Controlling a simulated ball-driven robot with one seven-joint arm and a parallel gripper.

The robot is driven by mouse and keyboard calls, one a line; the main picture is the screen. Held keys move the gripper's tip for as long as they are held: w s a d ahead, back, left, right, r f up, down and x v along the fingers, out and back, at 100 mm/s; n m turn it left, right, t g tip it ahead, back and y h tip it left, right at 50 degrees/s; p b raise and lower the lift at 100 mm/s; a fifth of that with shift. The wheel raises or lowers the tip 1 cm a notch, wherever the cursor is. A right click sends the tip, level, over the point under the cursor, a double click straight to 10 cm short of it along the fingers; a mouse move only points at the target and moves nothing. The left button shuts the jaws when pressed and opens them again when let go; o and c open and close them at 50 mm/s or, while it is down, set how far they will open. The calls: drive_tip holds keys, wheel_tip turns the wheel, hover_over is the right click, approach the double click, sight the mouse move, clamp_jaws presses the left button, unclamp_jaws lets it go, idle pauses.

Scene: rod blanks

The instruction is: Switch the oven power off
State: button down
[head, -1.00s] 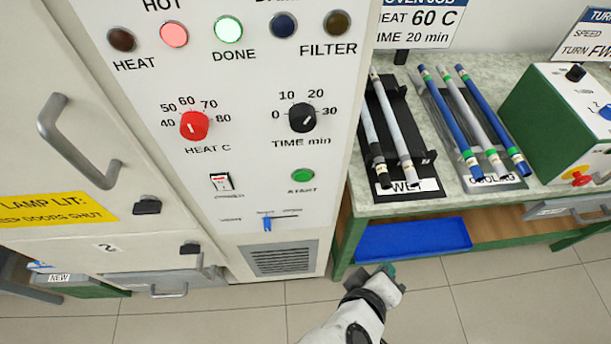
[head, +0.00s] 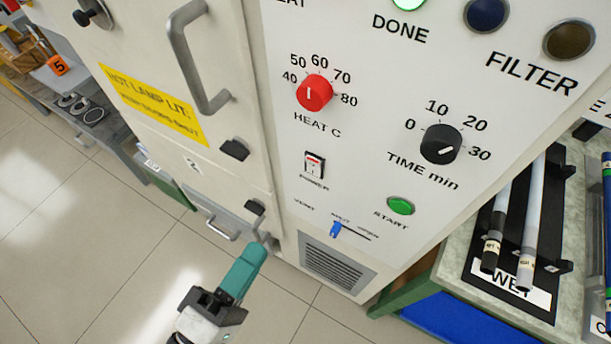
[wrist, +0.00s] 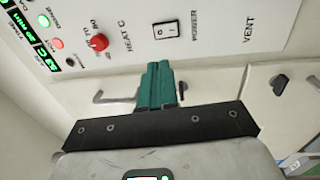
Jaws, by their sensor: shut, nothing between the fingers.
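The oven power switch (head: 314,164) is a small red and white rocker on the oven's white front panel, below the red heat knob (head: 314,93). In the wrist view the switch (wrist: 166,30) lies just beyond my fingertips, with the word POWER beside it. I cannot tell for sure which side of the rocker is pressed. My gripper (head: 247,262) has teal fingers, shut and empty, below and left of the switch in the head view. In the wrist view the gripper (wrist: 160,72) points toward the panel, apart from it.
The time knob (head: 440,144), green start button (head: 400,205) and blue vent slider (head: 336,229) sit near the switch. Oven door handles (head: 198,58) stick out at left. A bench with a rack marked WET (head: 510,285) stands at right. Floor at left is open.

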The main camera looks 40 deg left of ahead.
sight(314, 165)
drive_tip(key=shift+w, duration=0.15)
drive_tip(key=p+x, duration=0.2)
drive_tip(key=x, duration=1.1)
drive_tip(key=shift+w+p, duration=0.3)
drive_tip(key=shift+w, duration=0.1)
drive_tip(key=shift+r, duration=0.1)
drive_tip(key=p, duration=0.1)
drive_tip(key=r+p, duration=0.1)
drive_tip(key=shift+w+a+g+p, duration=0.1)
drive_tip(key=shift+w+g+p, duration=0.2)
drive_tip(key=shift+w+p, duration=0.05)
drive_tip(key=shift+f+b, duration=0.3)
drive_tip(key=shift+b, duration=0.05)
